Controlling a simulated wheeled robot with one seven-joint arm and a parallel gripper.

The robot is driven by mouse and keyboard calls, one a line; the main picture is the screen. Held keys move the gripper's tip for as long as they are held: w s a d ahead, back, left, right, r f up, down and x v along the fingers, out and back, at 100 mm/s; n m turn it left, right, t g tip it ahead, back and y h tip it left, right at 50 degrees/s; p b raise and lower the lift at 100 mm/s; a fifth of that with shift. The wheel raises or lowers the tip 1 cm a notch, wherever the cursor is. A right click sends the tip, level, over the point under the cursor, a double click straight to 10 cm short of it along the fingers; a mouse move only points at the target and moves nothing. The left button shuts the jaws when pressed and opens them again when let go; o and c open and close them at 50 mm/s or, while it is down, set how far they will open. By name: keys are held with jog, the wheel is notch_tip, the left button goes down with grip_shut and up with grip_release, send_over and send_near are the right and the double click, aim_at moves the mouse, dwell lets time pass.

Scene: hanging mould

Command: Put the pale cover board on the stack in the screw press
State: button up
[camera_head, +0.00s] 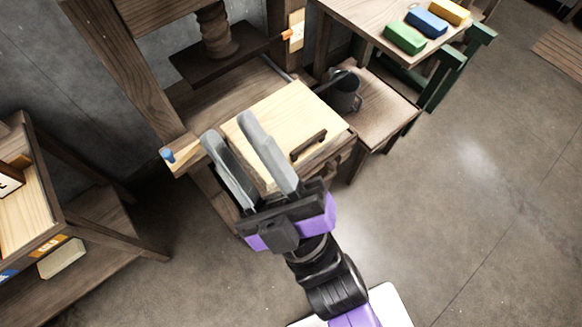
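A pale board (292,112) with a dark handle-like fitting (308,146) near its front edge lies flat at the front of the wooden screw press (140,70). Pale layers show under its left side, but my gripper hides much of them. The press's screw (216,30) and dark pressing plate (215,60) are raised behind the board. I cannot tell whether the fingers touch the board.
A low stool-like table (385,110) with a dark mug (345,92) stands right of the press. Behind it, a table holds green (404,38), blue (427,23) and yellow (450,11) blocks. A wooden shelf unit (95,215) stands left. Floor is clear at lower right.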

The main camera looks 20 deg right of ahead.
jog(key=s+d+f+m+g+h, duration=0.9)
jog(key=s+d+f+m, duration=0.3)
jog(key=s+d+f, duration=0.5)
notch_tip(320, 180, down, 3)
jog(key=shift+s+d+r+m+g+h, duration=0.15)
jog(key=shift+d+m+g+h, duration=0.15)
jog(key=shift+d+m+g, duration=0.15)
